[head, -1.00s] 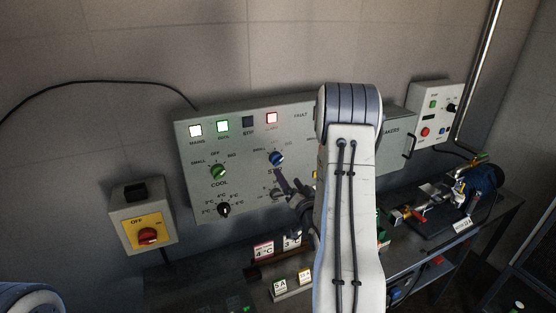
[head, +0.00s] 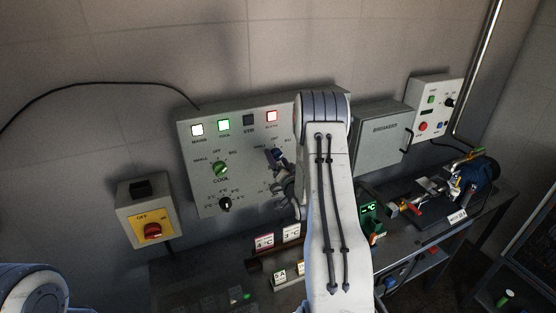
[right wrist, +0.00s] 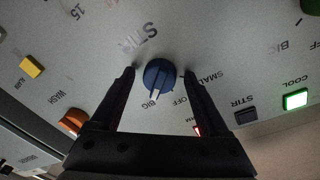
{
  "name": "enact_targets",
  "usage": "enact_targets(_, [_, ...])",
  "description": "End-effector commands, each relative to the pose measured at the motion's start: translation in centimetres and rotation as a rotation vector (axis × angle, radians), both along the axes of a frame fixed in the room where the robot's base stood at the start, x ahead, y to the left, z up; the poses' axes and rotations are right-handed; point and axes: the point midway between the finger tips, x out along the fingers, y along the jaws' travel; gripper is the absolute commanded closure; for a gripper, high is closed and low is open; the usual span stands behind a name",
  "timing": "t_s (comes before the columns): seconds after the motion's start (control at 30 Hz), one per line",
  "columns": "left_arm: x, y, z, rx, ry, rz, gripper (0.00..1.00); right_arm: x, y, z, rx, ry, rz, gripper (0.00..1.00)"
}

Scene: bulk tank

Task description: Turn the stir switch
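The stir switch is a blue knob (head: 277,154) on the grey control panel (head: 243,194), partly covered by my right gripper in the head view. In the right wrist view the knob (right wrist: 159,75) lies between the two dark fingers of my right gripper (right wrist: 161,73). The fingers are apart, with a gap visible on each side of the knob. The knob's white pointer is toward the BIG label in that view. The stir lamp (right wrist: 246,116) is dark. My left gripper is out of view; only part of my left arm shows at lower left.
The green cool knob (head: 220,168) and a black dial (head: 225,204) are left of the stir switch. In the wrist view a yellow button (right wrist: 32,66) and orange button (right wrist: 74,121) lie left. A shelf with label cards (head: 264,241) is below. A breaker box (head: 384,137) stands right.

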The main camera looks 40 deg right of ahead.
Motion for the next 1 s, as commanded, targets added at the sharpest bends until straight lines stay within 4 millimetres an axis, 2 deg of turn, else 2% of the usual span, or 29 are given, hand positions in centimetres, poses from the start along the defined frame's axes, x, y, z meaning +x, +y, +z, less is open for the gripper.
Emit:
enact_targets(0.03, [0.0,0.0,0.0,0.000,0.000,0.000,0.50,0.0,0.0,0.0,0.000,0.000,0.000,0.44])
enact_targets(0.17, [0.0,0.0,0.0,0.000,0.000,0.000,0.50,0.0,0.0,0.0,0.000,-0.001,-0.001,0.94])
enact_targets(0.2, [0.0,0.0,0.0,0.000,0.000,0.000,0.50,0.0,0.0,0.0,0.000,-0.001,-0.001,1.00])
enact_targets(0.37, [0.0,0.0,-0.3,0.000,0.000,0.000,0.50,0.0,-0.1,0.0,-0.008,0.001,-0.001,1.00])
enact_targets(0.57, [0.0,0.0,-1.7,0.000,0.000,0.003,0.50,-0.1,-0.1,-0.3,-0.065,0.013,-0.002,1.00])
enact_targets(0.77, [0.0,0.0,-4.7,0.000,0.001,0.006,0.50,-0.1,-0.1,-0.7,-0.194,0.041,-0.002,1.00])
enact_targets(1.0, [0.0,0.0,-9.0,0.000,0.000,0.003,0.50,-0.1,-0.2,-0.8,-0.404,0.090,-0.004,1.00])
